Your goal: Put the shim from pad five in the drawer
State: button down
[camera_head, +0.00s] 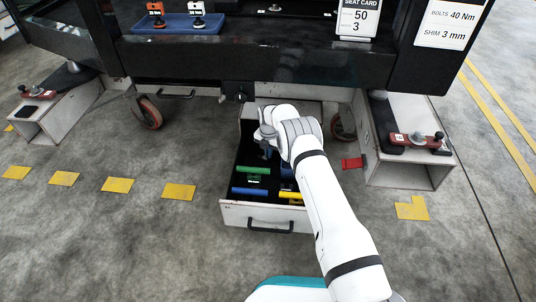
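The drawer (237,213) is pulled out below the trolley, with green, blue and yellow pieces lying in its dark inside. My gripper (265,152) is over the rear part of the drawer, partly hidden by my wrist. Its fingers are too small to tell whether they are open or hold anything. No pad is readable as number five, and I cannot pick out the shim for certain. A small dark flat piece (30,112) lies on the left stand (62,115).
The right stand (405,173) carries a red clamp (415,140); another red clamp (38,93) is on the left stand. A blue tray (178,24) with two tools and a seat card (357,18) stand above. A red piece (352,163) is right of the drawer. The front floor is clear.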

jog(key=shift+f, duration=0.15)
jog(key=shift+f, duration=0.35)
jog(key=c, duration=1.6)
grip_release()
jog(key=shift+s+d+f, duration=0.1)
jog(key=shift+f, duration=0.05)
jog(key=shift+c, duration=0.2)
notch_tip(320, 180, up, 9)
jog(key=p, duration=0.3)
